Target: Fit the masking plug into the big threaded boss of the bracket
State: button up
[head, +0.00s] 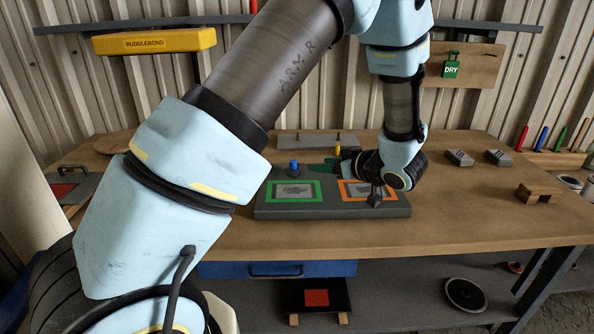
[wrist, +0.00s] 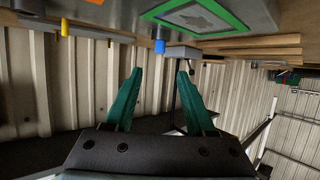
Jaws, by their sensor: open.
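My gripper (head: 316,168) reaches in level over the workbench, its teal fingers pointing left. In the wrist view the two fingers (wrist: 160,75) are apart with nothing between them. A small blue plug-like piece (head: 293,167) stands at the back of the grey board, just left of the fingertips. It also shows in the wrist view (wrist: 160,46), beyond the gap between the tips. A yellow piece (head: 337,150) stands behind the gripper and shows in the wrist view (wrist: 65,27). I cannot tell which piece is the masking plug. I cannot make out the bracket or its boss.
The grey board (head: 330,211) carries a green-framed panel (head: 318,190) and an orange-framed panel (head: 345,196), partly behind my wrist. A low grey plate (head: 290,143) lies behind it. A wooden block (head: 538,194) and grey blocks (head: 459,158) stand right. The bench's right front (head: 470,215) is clear.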

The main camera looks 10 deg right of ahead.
jog(key=w+a+r+m+g+h, duration=0.2)
jog(key=w+a+r+m+h, duration=0.1)
jog(key=w+a+h, duration=0.35)
jog(key=s+a+m+g, duration=0.3)
jog(key=s+a+g, duration=0.5)
jog(key=s+a, duration=1)
jog(key=a, duration=0.3)
jog(key=shift+f+g, duration=0.3)
